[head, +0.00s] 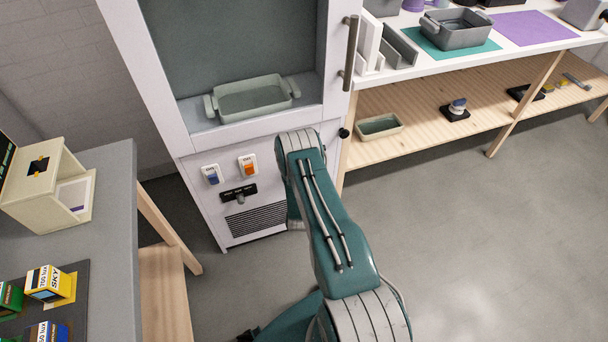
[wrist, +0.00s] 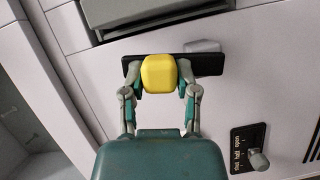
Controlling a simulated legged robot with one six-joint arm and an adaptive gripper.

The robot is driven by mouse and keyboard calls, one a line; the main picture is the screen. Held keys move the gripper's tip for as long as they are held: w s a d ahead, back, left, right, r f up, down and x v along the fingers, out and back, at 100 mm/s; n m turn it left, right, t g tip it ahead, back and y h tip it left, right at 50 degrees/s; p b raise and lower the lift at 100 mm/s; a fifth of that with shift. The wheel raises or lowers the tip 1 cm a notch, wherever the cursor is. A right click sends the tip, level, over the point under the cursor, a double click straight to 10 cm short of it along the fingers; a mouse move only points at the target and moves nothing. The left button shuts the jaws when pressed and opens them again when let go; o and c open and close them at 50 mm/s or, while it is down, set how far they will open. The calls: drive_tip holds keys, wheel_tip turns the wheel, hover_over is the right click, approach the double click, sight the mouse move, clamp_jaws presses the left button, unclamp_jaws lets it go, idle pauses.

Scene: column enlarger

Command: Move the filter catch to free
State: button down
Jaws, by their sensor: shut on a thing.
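The filter catch appears to be the rounded yellow knob (wrist: 159,73) on a long black plate (wrist: 208,64), fixed to a white panel. My gripper (wrist: 160,86) is shut on this knob in the wrist view, with one finger at each side. A pale grey block (wrist: 203,46) sits at the plate's upper edge, right of the knob. I cannot read any marking on the plate. In the head view my arm reaches to the front of the white cabinet (head: 185,145) and hides my gripper and the catch.
A black plate marked shut, half, open, with a grey knob (wrist: 259,160), is at lower right in the wrist view. The cabinet front also has a blue switch (head: 212,175) and an orange switch (head: 248,167). A grey table (head: 115,215) stands left, wooden shelving (head: 425,125) right.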

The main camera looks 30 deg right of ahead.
drive_tip(key=shift+w+a+n+t, duration=0.4)
drive_tip(key=shift+a+n, duration=0.25)
drive_tip(key=shift+n, duration=0.25)
drive_tip(key=shift+c, duration=1.8)
unclamp_jaws()
drive_tip(key=shift+w, duration=0.1)
drive_tip(key=v, duration=1.2)
